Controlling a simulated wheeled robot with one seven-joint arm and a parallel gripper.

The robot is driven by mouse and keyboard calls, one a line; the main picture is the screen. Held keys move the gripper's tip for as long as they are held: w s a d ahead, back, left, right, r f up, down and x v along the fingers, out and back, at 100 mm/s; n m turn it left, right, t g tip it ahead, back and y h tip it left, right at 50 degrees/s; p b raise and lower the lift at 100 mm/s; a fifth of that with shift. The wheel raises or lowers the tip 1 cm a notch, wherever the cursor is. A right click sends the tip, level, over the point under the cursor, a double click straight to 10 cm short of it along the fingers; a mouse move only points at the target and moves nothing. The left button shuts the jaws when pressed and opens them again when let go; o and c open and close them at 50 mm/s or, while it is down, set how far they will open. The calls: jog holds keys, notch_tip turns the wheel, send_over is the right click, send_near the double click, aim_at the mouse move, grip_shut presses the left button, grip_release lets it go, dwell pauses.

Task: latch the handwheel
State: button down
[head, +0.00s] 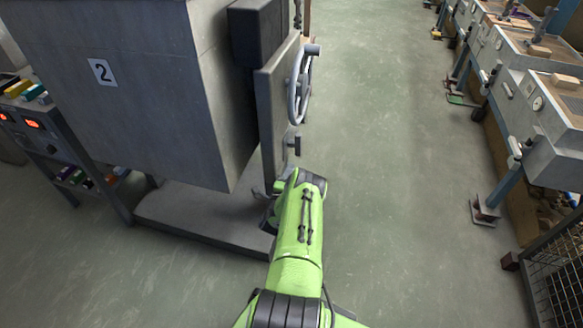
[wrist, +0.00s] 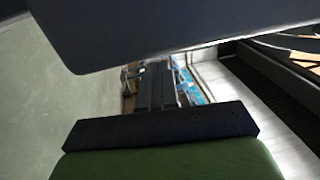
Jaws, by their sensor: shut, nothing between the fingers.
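The handwheel (head: 300,85) is a grey rimmed wheel on the outer face of the grey door (head: 268,125) of the big box marked 2. A small dark lever or knob (head: 294,145) sticks out lower on the same door. My green arm reaches up to the door's lower end, below and apart from the wheel. In the head view my gripper is mostly hidden by the arm's end. In the wrist view my gripper (wrist: 155,88) shows as dark fingers shut together and empty. The wheel cannot be made out in the wrist view.
The grey box (head: 150,90) stands at left over a low base plate (head: 200,215). A rack with red displays (head: 32,124) is at far left. Benches (head: 545,110) and a wire mesh cage (head: 562,280) line the right. The green floor between (head: 400,150) is clear.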

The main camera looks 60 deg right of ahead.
jog(key=p+v, duration=0.3)
jog(key=v, duration=0.5)
jog(key=shift+p, duration=0.3)
jog(key=shift+s, duration=0.1)
